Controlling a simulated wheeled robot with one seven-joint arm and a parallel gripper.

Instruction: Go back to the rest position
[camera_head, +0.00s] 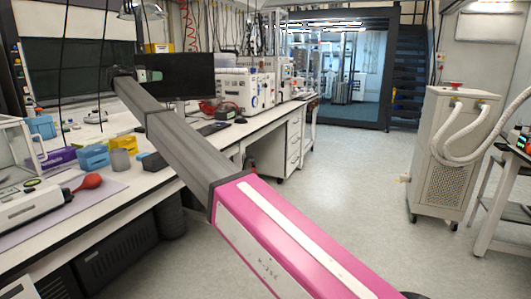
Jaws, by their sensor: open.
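A long link of my arm, pink near me and dark grey farther out, runs from the bottom right up to the left across the view. It passes in front of the left workbench (112,206). The far end of the arm is small and dark against the dark board and monitor. I cannot make out any gripper fingers there, and nothing is seen held.
The left bench carries a black monitor (183,76), white instruments (245,90), blue and purple boxes, and a red rubber bulb (88,182). A white wheeled unit with hoses (452,153) stands at the right beside a cart (500,205). The grey floor (350,170) between is clear.

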